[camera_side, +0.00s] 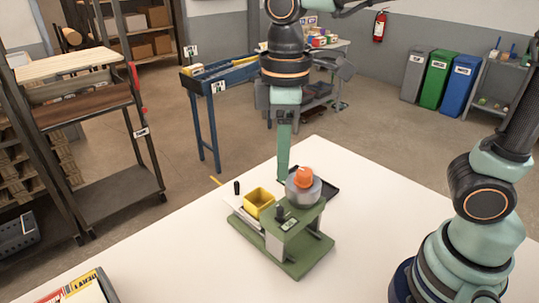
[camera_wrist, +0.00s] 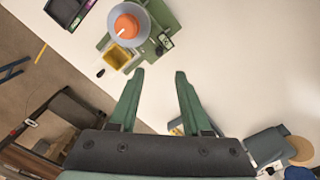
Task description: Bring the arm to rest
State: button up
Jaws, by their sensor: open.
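My gripper (camera_wrist: 160,82) is open in the wrist view, with two green fingers spread apart and bare white table between them. In the side view my gripper (camera_side: 283,160) hangs fingers down close behind the green stand on the white table. It holds nothing that I can see. In the side view the fingers overlap in line, so the gap between them is hidden there.
A green stand (camera_side: 296,250) carries a grey round part with an orange top (camera_side: 303,179). A yellow bin (camera_side: 259,202) sits beside it, and a dark tray (camera_side: 326,187) lies behind. Boxes or books (camera_side: 80,288) lie at the near left table edge. The white table (camera_side: 170,255) is clear around the stand.

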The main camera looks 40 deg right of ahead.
jog(key=shift+r, duration=0.5)
jog(key=d+f+m+t, duration=0.1)
jog(key=d+m+t, duration=0.4)
jog(key=d+m, duration=0.4)
jog(key=d, duration=0.4)
jog(key=shift+s+d+t, duration=0.2)
jog(key=shift+d+t, duration=0.05)
jog(key=shift+t, duration=0.05)
